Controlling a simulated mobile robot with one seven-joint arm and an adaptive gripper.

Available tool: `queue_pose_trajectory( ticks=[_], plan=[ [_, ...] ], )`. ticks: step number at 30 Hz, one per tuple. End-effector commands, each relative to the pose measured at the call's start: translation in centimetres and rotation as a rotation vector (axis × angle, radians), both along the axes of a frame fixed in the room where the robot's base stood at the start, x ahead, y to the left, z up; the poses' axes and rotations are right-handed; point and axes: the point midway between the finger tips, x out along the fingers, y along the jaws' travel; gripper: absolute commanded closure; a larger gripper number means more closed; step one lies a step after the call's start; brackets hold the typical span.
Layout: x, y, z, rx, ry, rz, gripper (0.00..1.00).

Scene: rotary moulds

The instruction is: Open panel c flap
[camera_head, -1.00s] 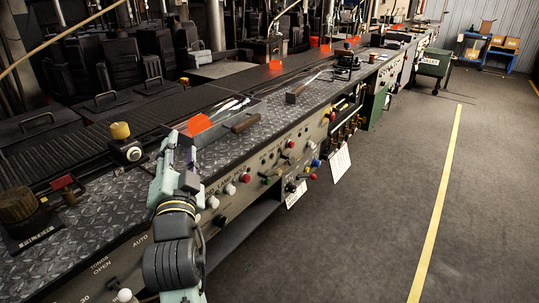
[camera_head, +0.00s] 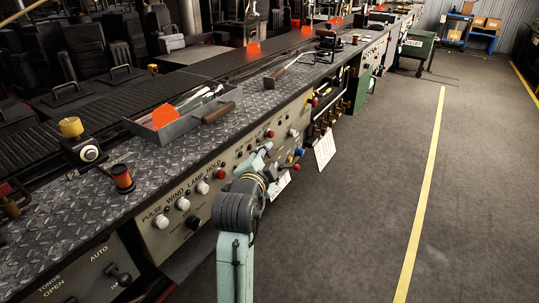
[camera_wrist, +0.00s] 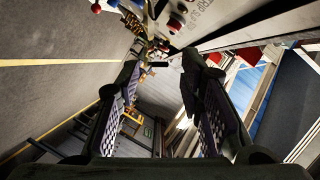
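A long console with a chequered-plate top (camera_head: 160,150) and a sloping front of knobs and labels runs away from me along the left in the head view. A front panel (camera_head: 165,225) reads PULSE, WIND, LAMP, HOLD. A nearer panel (camera_head: 85,280) reads TONGS, OPEN, AUTO. I cannot tell which part is the panel c flap. My arm stands in front of the console and hides part of its front; the fingers are not clear there. In the wrist view my gripper (camera_wrist: 160,66) is open, with nothing between its fingers; knobs and a pale panel edge lie beyond the fingertips.
White tags (camera_head: 324,150) hang from the console front. A grey tray (camera_head: 190,128) with tools, a yellow-capped device (camera_head: 82,145) and an orange spool (camera_head: 122,178) are on top. A green cart (camera_head: 415,46) stands far back. The floor (camera_head: 370,180) to the right is clear, with a yellow line.

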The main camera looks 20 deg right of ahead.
Motion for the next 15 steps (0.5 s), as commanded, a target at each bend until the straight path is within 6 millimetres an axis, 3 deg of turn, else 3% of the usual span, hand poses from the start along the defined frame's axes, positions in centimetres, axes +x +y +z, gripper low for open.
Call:
queue_pose_trajectory(
  ticks=[6,15],
  plan=[
    [1.9,-1.2,-0.4,0.000,0.000,-0.001,0.66],
    [2.2,-1.4,-0.5,0.000,-0.001,0.001,0.66]
  ],
)
